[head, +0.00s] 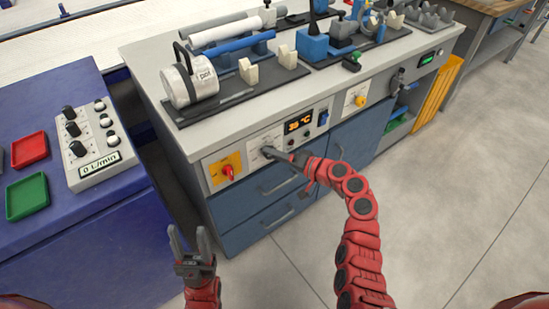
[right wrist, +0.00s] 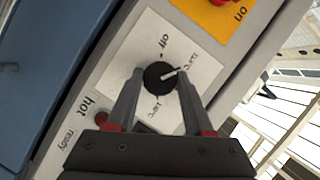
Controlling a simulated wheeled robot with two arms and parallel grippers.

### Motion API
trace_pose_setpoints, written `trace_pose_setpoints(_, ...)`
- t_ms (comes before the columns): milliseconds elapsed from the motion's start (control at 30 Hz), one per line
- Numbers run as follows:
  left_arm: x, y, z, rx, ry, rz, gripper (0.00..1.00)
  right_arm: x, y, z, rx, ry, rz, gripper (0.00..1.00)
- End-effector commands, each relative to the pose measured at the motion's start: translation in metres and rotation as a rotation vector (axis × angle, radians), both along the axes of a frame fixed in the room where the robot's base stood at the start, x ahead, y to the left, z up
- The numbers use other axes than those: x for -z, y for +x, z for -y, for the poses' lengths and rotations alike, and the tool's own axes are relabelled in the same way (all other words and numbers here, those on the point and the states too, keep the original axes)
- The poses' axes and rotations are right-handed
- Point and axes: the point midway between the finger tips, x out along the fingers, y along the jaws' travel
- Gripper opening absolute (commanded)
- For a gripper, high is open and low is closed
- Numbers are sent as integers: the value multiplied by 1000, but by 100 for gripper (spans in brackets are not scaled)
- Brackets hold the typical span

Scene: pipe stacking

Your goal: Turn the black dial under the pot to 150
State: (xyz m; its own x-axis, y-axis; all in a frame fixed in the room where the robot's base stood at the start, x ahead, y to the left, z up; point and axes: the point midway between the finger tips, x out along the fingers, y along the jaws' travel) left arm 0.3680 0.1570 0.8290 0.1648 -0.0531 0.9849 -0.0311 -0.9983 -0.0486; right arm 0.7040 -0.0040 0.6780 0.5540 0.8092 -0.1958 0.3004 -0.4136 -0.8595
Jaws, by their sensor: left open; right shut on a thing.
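The black dial (right wrist: 160,76) sits on a white plate on the cabinet front, below the pot (head: 197,84). In the right wrist view its white pointer line points right and slightly up, towards a small label. That label is too blurred to read surely; "off" stands above the dial. My right gripper (head: 271,154) is shut on the dial, one finger on each side; it largely hides the dial in the head view. The display (head: 299,122) beside it seems to read 39 °C. My left gripper (head: 189,238) is open and empty, low in front of the cabinet.
A red switch (head: 228,172) on a yellow plate is left of the dial. A yellow knob (head: 361,101) is further right. A blue table (head: 100,187) with a flow control box (head: 92,140) stands at left. Drawer handles stick out below.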

Motion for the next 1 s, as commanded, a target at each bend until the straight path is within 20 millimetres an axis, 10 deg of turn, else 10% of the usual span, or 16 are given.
trace_pose_setpoints(1000, 44, 0, 0, 0, 0, 0, 50, 7, 1, 2, 3, 732, -531, 0)
